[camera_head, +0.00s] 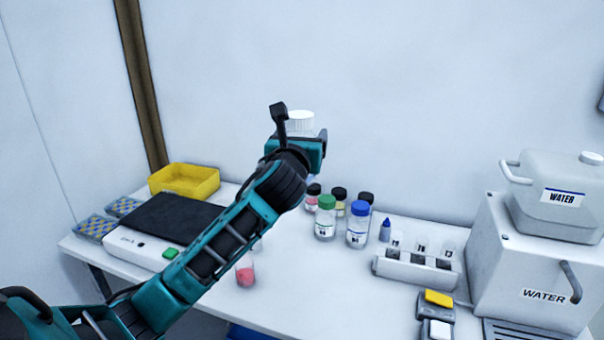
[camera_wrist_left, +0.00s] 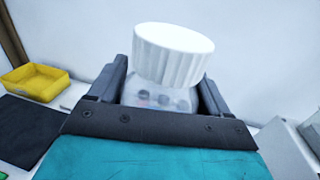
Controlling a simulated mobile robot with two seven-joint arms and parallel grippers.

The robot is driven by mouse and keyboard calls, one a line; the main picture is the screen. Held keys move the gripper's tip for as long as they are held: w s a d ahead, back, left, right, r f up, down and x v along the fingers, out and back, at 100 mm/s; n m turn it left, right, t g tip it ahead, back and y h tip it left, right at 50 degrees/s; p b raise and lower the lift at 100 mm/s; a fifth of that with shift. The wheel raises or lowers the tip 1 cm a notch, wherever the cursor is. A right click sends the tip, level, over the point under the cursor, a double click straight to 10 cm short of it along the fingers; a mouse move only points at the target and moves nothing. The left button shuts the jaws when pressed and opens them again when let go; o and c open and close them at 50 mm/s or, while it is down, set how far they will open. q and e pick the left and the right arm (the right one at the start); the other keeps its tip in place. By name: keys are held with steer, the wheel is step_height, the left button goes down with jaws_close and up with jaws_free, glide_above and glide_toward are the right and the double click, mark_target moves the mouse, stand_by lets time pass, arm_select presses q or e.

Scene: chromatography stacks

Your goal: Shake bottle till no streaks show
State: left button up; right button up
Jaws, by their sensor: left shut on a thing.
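My left gripper (camera_head: 300,143) is raised above the back of the bench and shut on a clear bottle with a white ribbed cap (camera_head: 300,121). In the left wrist view the bottle (camera_wrist_left: 158,98) sits between the two dark fingers (camera_wrist_left: 160,95), its cap on and slightly tilted in the picture. A few dark round spots show through the clear wall; I cannot tell whether they are streaks, contents or things behind. The lower part of the bottle is hidden by the gripper. My right gripper is not in view.
Bottles with green (camera_head: 326,218) and blue (camera_head: 358,226) caps stand below the gripper, with dark-capped ones behind. A vessel with pink liquid (camera_head: 246,272), a yellow bin (camera_head: 185,180), a black pad (camera_head: 165,218), a vial rack (camera_head: 418,268) and a water container (camera_head: 560,190) are around.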

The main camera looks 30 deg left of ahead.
arm_select(q)
step_height(320, 180, down, 6)
steer(key=shift+s+d+r, duration=0.15)
steer(key=shift+f, duration=0.35)
steer(key=r, duration=0.7)
steer(key=shift+w+a, duration=0.2)
steer(key=shift+s+d+f, duration=0.1)
steer(key=shift+f, duration=0.15)
step_height(320, 180, down, 7)
steer(key=shift+s, duration=0.1)
steer(key=r, duration=0.7)
steer(key=shift+w+r, duration=0.2)
steer(key=shift+s, duration=0.1)
step_height(320, 180, down, 8)
steer(key=shift+r, duration=0.5)
